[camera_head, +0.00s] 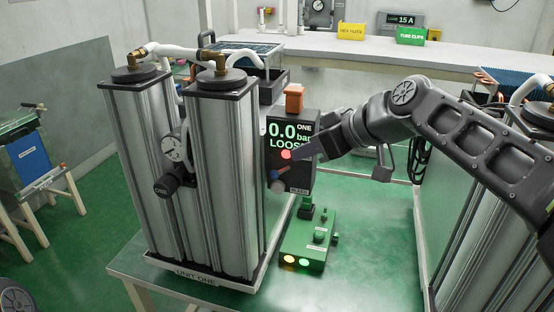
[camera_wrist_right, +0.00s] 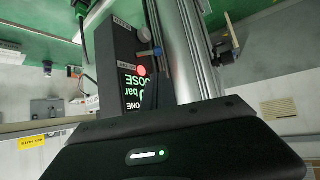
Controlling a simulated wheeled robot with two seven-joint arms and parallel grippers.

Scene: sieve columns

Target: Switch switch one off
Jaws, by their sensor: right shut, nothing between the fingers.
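The dark control box marked ONE (camera_head: 303,128) stands at the right side of the unit one columns. Its screen reads 0.0 bar and LOOSE in green, with a red lit round light (camera_head: 287,155) below the text. A small lever (camera_head: 279,175) sits lower on its face. I cannot tell which part is switch one. My right gripper (camera_head: 299,154) is shut and empty, its tip in front of the box beside the red light; contact is unclear.
Twin silver columns (camera_head: 221,180) with a gauge (camera_head: 174,148) stand left of the box. A green box (camera_head: 310,240) with amber and green lights sits on the table below. Another column unit (camera_head: 480,215) is at right. A white bench (camera_head: 440,57) runs behind.

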